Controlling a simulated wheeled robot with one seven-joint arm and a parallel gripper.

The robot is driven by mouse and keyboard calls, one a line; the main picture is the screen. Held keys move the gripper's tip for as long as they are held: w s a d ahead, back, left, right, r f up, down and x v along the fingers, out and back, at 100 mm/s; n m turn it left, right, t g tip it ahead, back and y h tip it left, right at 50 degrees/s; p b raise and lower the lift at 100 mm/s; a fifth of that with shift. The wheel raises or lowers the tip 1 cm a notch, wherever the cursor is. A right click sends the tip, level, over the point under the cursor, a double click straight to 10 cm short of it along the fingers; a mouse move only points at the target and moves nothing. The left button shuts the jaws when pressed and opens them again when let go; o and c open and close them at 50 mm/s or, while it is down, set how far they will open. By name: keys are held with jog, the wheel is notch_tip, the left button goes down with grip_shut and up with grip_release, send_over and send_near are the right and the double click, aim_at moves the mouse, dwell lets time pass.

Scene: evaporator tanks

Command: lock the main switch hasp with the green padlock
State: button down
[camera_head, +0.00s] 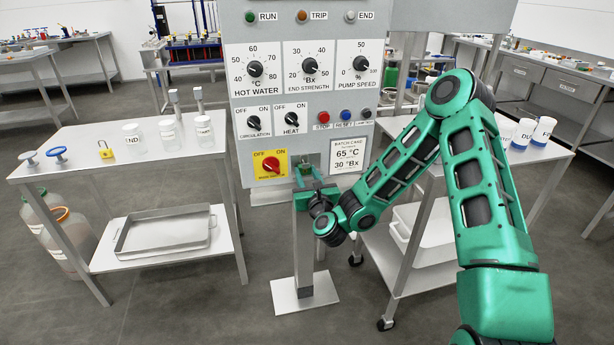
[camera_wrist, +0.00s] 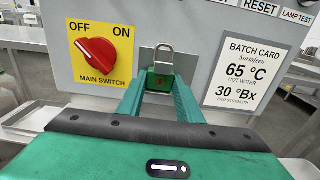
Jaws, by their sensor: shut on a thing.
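My gripper (camera_head: 308,172) is at the front of the control panel, just right of the main switch (camera_head: 270,164). In the wrist view my gripper (camera_wrist: 160,88) is shut on the green padlock (camera_wrist: 160,81), holding it upright by its body with the silver shackle up. The shackle lies in front of a grey hasp plate (camera_wrist: 147,57); I cannot tell whether it passes through the hasp or whether it is closed. The main switch (camera_wrist: 95,54) is a red knob on a yellow plate, its pointer toward OFF.
The batch card (camera_wrist: 245,72) is right of the hasp. The panel stands on a post with a floor plate (camera_head: 304,292). On the left table (camera_head: 75,170) are a yellow padlock (camera_head: 106,154), two valve handles and labelled jars. A trolley (camera_head: 400,275) stands at right.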

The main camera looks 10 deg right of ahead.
jog(key=shift+f, duration=0.1)
dwell(0.7)
jog(key=c, duration=1.2)
grip_release()
jog(key=shift+s, duration=3.05)
